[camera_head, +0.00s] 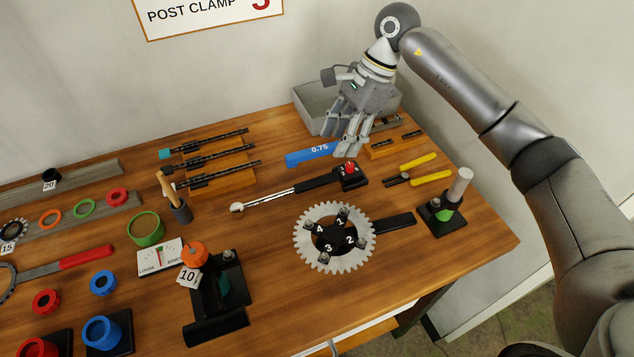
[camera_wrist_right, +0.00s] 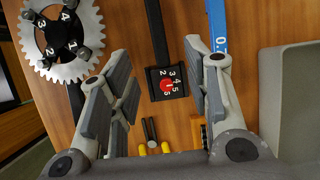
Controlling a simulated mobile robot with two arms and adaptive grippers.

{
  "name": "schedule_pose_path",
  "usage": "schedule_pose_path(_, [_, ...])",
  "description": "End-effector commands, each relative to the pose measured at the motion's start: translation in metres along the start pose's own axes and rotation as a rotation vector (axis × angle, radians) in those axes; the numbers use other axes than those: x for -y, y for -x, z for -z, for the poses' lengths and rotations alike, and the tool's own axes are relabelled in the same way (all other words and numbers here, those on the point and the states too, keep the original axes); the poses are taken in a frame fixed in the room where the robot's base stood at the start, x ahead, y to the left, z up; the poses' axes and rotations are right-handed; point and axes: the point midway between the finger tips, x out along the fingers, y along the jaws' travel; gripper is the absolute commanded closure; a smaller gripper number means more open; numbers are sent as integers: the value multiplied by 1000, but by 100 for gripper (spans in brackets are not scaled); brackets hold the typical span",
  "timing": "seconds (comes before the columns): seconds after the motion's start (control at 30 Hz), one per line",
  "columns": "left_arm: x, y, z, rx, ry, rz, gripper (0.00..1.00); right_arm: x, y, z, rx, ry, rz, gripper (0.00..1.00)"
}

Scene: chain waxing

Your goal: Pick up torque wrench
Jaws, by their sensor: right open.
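The torque wrench lies on the wooden workbench, its silver shaft (camera_head: 270,198) pointing left and its black handle and dial block with a red knob (camera_head: 351,176) at the right end. In the right wrist view the numbered dial block (camera_wrist_right: 167,86) shows between the fingers, with the dark shaft running up from it. My right gripper (camera_head: 347,145) is open and empty, above and behind the dial block, over the right end of the blue 0.75 gauge (camera_head: 312,154). In the wrist view the open right gripper (camera_wrist_right: 160,62) frames the dial block. My left gripper is out of view.
A grey bin (camera_head: 313,105) stands behind the right gripper, close to its fingers. Yellow-handled pliers (camera_head: 428,170) and a green-black post stand (camera_head: 441,212) lie to the right. A toothed chainring (camera_head: 312,245) is in front of the wrench. Chains on wooden blocks (camera_head: 238,183) sit to the left.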

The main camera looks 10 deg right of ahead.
Motion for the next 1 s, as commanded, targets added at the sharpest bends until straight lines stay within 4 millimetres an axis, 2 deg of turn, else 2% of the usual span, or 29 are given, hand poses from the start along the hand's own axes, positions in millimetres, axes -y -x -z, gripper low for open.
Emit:
schedule_pose_path(0.07, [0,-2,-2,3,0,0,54,0,-7,1,0,0,-2,55])
schedule_pose_path(0.33, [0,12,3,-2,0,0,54,-1,-45,-1,2,-1,-4,55])
schedule_pose_path(0.6, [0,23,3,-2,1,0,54,-2,-65,-2,3,0,-3,55])
schedule_pose_path(0.8, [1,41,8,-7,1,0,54,-5,-91,-5,3,-2,-5,55])
schedule_pose_path(1.0, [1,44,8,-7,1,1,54,-4,-110,-3,2,-1,0,55])
